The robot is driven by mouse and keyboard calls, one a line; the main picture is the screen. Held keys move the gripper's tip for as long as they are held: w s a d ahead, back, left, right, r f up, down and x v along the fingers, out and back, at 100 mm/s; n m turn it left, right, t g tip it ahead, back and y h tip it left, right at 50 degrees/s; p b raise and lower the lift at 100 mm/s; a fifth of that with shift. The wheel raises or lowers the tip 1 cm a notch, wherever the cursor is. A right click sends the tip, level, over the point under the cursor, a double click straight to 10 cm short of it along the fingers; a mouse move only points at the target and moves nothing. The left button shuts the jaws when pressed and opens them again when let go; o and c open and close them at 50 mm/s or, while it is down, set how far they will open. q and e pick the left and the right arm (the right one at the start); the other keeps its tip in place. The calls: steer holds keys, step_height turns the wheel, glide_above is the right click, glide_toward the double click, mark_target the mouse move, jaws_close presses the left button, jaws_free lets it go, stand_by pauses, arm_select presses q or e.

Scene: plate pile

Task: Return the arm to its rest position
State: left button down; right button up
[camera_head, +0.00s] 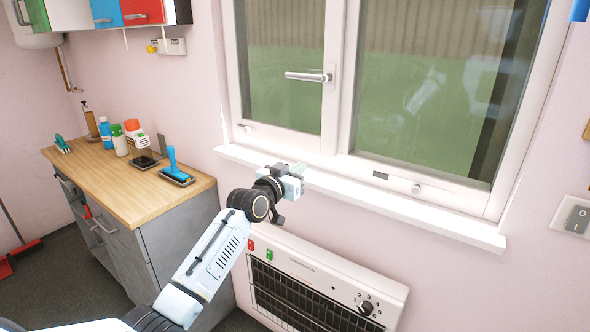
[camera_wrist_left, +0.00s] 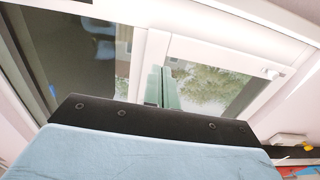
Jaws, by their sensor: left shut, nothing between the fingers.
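My left arm (camera_head: 215,258) comes in from the bottom left of the head view and reaches up in front of the window. My left gripper (camera_head: 297,172) is at its end, by the window sill, raised above the heater. In the left wrist view the two greenish fingers (camera_wrist_left: 162,88) are together and hold nothing. Behind them are the window frame and panes. My right gripper is in neither view.
The white window sill (camera_head: 400,205) runs just behind the gripper. A white heater (camera_head: 345,280) is on the wall below. A wooden counter (camera_head: 120,198) at left bears bottles and a blue-handled tool (camera_head: 174,168). A light switch (camera_head: 578,217) is at right.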

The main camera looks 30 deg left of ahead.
arm_select(q)
steer(key=s+d+f+g, duration=0.1)
steer(key=s+f+g, duration=0.2)
steer(key=s+f, duration=0.75)
steer(key=s+d+f+g+y, duration=0.1)
steer(key=s+f+g, duration=0.2)
steer(key=f, duration=1.5)
steer(key=s+d+f+g, duration=0.25)
steer(key=s+f, duration=0.45)
steer(key=f, duration=0.8)
steer(key=s+d+f+g+b, duration=0.1)
steer(key=s+f+g, duration=0.1)
steer(key=s+f, duration=0.65)
steer(key=s+d+f+g, duration=0.25)
steer(key=s+f, duration=0.35)
steer(key=s, duration=0.6)
steer(key=s+d+f+g, duration=0.1)
steer(key=s+f+g, duration=0.1)
steer(key=s, duration=0.9)
steer(key=s+d+f+m+g, duration=0.1)
steer(key=s+f, duration=0.3)
steer(key=s, duration=0.7)
steer(key=shift+d+m+g+b, duration=0.25)
steer(key=shift+m+g+b, duration=0.1)
steer(key=shift+g, duration=0.15)
